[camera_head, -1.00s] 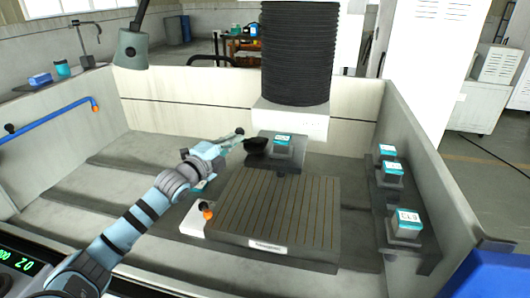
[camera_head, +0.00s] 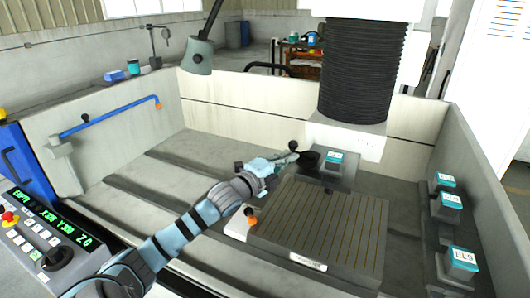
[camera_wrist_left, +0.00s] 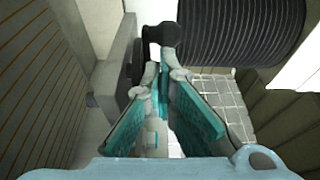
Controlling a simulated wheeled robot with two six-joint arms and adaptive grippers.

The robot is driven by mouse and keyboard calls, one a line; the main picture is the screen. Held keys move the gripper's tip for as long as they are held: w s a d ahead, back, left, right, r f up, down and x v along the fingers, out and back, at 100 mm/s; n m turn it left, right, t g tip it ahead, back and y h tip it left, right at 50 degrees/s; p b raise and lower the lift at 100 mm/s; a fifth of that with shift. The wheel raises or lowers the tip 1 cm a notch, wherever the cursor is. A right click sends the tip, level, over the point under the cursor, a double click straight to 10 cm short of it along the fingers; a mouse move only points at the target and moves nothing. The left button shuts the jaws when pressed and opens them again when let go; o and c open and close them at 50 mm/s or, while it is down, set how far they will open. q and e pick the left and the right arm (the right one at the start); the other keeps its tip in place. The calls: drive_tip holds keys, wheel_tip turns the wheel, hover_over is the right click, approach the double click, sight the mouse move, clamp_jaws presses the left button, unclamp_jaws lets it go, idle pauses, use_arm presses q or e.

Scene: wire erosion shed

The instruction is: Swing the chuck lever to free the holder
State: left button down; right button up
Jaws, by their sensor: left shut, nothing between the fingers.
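The chuck (camera_head: 344,181) is a grey block behind the slotted table. It bears a grey holder with a teal label (camera_head: 334,158). A dark rounded part (camera_head: 309,160) sits at its left side, and the lever's black ball knob (camera_head: 293,146) stands just left of that. My left gripper (camera_head: 287,159) is at the knob, its fingers shut with nothing between them. In the left wrist view the knob (camera_wrist_left: 166,34) lies just beyond the fingertips (camera_wrist_left: 163,72); I cannot tell whether they touch. My right gripper is out of view.
The slotted table (camera_head: 318,226) lies right of my left arm, with an orange-tipped knob (camera_head: 250,216) at its corner. Several labelled holders (camera_head: 446,207) stand on a right-hand rack. The tank floor at left is clear.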

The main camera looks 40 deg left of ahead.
use_arm(q)
drive_tip(key=s+a+p, duration=0.5)
drive_tip(key=a, duration=0.3)
drive_tip(key=shift+s+a+r+p, duration=0.2)
drive_tip(key=shift+a+p, duration=0.2)
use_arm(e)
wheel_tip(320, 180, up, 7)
use_arm(q)
drive_tip(key=shift+w, duration=0.1)
